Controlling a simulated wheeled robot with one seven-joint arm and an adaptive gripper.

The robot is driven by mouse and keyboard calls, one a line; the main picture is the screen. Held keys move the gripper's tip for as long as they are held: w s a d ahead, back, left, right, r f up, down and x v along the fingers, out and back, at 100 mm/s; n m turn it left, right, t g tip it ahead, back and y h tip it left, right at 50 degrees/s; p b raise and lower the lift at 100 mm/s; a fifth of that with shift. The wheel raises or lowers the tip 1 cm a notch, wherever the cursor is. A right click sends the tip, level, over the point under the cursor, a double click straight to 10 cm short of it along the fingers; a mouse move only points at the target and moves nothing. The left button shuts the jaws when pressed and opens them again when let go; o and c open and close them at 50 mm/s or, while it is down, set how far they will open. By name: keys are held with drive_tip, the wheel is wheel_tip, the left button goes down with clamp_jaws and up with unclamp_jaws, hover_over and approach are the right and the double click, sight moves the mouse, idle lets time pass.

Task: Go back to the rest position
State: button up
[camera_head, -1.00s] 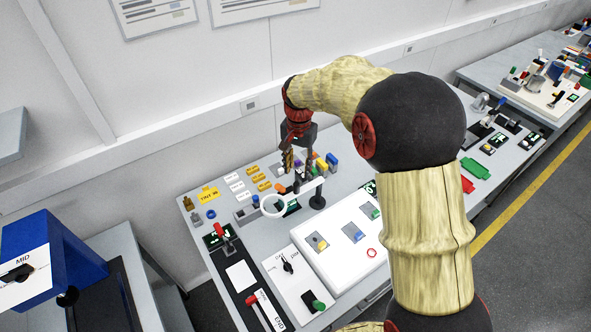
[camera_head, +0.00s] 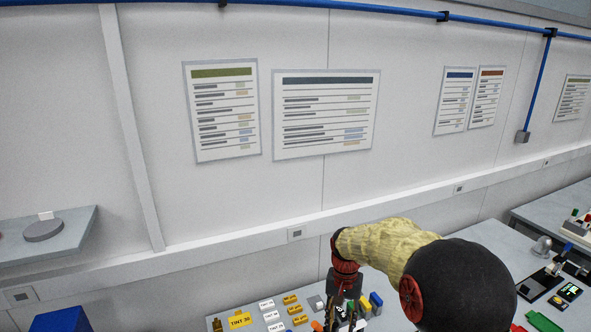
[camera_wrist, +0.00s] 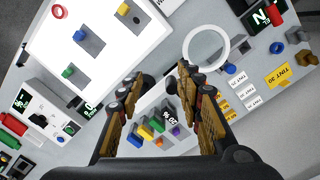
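My gripper (camera_wrist: 159,76) is open in the wrist view, its two brown-padded fingers apart with no object held between them. It hangs above the bench (camera_wrist: 225,140). In the head view my gripper (camera_head: 346,304) is near the bottom edge, with its fingertips partly cut off by the frame. My arm bends down to it from the lower right.
The wrist view shows a white ring (camera_wrist: 187,48), coloured blocks (camera_wrist: 158,128), a white panel (camera_wrist: 118,52) and a yellow TINT 30 label (camera_wrist: 286,75) below. In the head view, a shelf (camera_head: 75,232) juts out at left; wall posters (camera_head: 325,112) hang behind.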

drive_tip(key=s+d+r+n+t+b, duration=0.1)
drive_tip(key=s+b, duration=0.3)
drive_tip(key=s, duration=0.6)
drive_tip(key=s+d+r+n+t+b, duration=0.1)
drive_tip(key=s+d+r+t+b, duration=0.1)
drive_tip(key=s, duration=0.8)
drive_tip(key=s+d+r+n+t+b, duration=0.1)
drive_tip(key=s+d+r+t+b, duration=0.1)
drive_tip(key=s+b, duration=0.4)
drive_tip(key=s+r+t, duration=0.1)
drive_tip(key=s+r, duration=0.1)
drive_tip(key=s, duration=0.2)
drive_tip(key=shift+s+d+n+b, duration=0.3)
drive_tip(key=shift+s+d+b, duration=0.05)
drive_tip(key=shift+s+b, duration=0.05)
